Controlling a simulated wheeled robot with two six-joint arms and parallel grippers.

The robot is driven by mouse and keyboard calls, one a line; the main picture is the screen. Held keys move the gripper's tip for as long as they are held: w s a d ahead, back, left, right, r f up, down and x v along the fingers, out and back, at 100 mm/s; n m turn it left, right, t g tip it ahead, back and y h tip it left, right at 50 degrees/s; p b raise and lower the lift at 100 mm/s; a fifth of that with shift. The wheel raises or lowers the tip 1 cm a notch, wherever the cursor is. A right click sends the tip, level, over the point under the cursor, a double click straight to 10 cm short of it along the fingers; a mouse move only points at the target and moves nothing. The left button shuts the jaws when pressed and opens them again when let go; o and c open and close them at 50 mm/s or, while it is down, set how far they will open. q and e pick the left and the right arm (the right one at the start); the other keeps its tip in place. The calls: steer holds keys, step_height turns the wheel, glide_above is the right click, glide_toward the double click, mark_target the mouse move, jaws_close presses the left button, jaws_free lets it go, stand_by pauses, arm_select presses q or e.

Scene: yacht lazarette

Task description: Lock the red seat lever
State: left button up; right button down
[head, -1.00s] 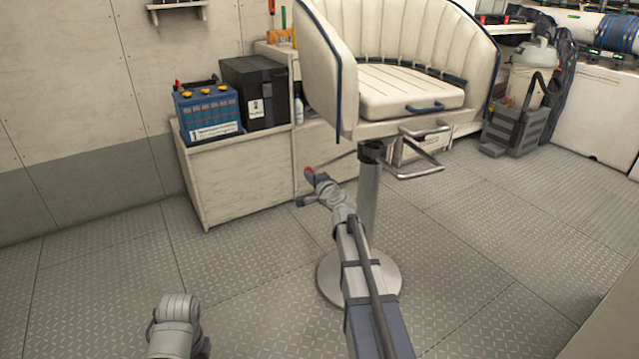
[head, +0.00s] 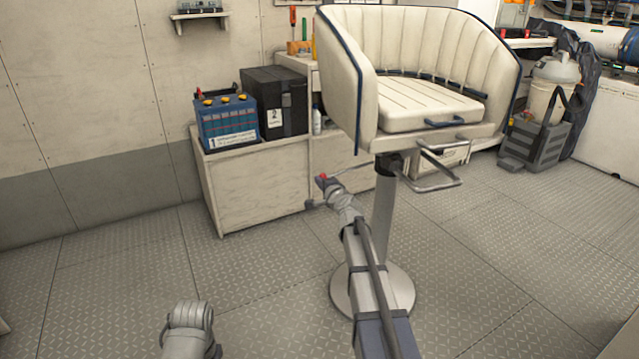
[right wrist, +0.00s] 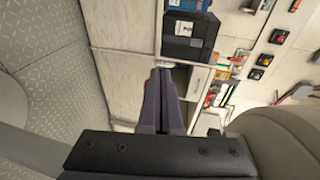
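The helm seat (head: 430,105) is cream with blue piping and stands on a metal pedestal (head: 384,215). A thin lever rod reaches left from under the seat, and its red knob (head: 322,177) shows in the head view at the tip of my right gripper (head: 325,183). The gripper is at the knob; I cannot tell whether they touch. In the right wrist view its fingers (right wrist: 164,95) lie together, with nothing visible between them.
A low cabinet (head: 250,190) stands behind the lever, with a blue battery (head: 226,122) and a black box (head: 276,100) on top. A metal footrest (head: 435,175) juts out right of the pedestal. The floor (head: 120,270) at left is clear.

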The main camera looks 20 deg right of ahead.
steer(key=shift+s+d, duration=0.1)
steer(key=shift+d, duration=0.1)
steer(key=s+a+r+p, duration=0.2)
steer(key=s+a, duration=0.5)
steer(key=s, duration=0.4)
steer(key=shift+s+r+p, duration=0.35)
steer(key=shift+s, duration=0.05)
